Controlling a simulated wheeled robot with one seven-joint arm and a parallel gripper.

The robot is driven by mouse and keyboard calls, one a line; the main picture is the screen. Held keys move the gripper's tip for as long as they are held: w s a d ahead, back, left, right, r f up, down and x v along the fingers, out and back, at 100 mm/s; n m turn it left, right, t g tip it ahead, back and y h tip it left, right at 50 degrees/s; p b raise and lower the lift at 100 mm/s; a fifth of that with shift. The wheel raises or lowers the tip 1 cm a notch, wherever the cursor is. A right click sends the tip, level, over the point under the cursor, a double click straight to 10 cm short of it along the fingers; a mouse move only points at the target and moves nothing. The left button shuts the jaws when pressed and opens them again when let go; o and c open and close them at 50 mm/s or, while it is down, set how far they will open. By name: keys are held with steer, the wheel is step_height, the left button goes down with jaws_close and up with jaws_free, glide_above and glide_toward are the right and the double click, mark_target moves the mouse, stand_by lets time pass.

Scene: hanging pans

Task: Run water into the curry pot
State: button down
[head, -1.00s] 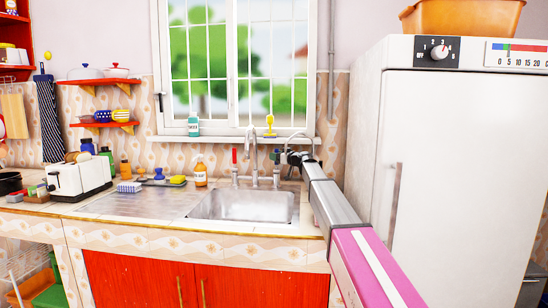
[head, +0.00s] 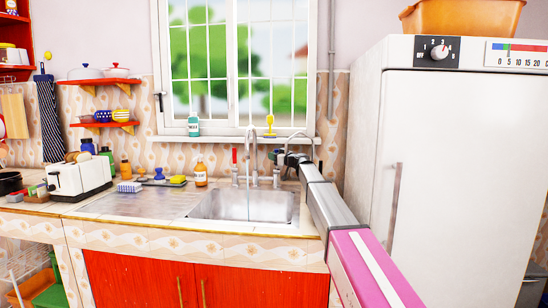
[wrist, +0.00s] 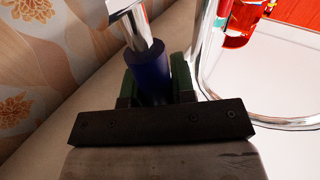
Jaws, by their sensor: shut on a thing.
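The sink tap (head: 252,150) rises behind the steel sink, with a curved metal spout and a red-handled valve (head: 235,158) on its left. My gripper (head: 280,157) is at the valve on the right. In the wrist view, the blue tap handle (wrist: 150,70) sits between the two green fingertips of my gripper (wrist: 157,80), which is shut on it. The sink basin (head: 245,207) looks empty in the head view. A dark pot (head: 9,183) stands at the far left counter; I cannot tell whether it is the curry pot. No water stream is visible.
My arm reaches over the counter's right end, beside the white fridge (head: 450,180). Soap bottle (head: 201,174), yellow sponge (head: 178,180) and toaster (head: 80,178) stand left of the sink. The tiled wall and window (head: 238,70) are close behind the tap.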

steer(key=shift+s+n+t+y, duration=0.45)
steer(key=shift+s+n, duration=0.25)
steer(key=shift+n, duration=0.2)
steer(key=c, duration=0.9)
jaws_free()
steer(key=shift+c, duration=0.2)
steer(key=v, duration=1)
steer(key=shift+s+d, duration=0.2)
steer(key=shift+d, duration=0.15)
steer(key=shift+s+f, duration=0.1)
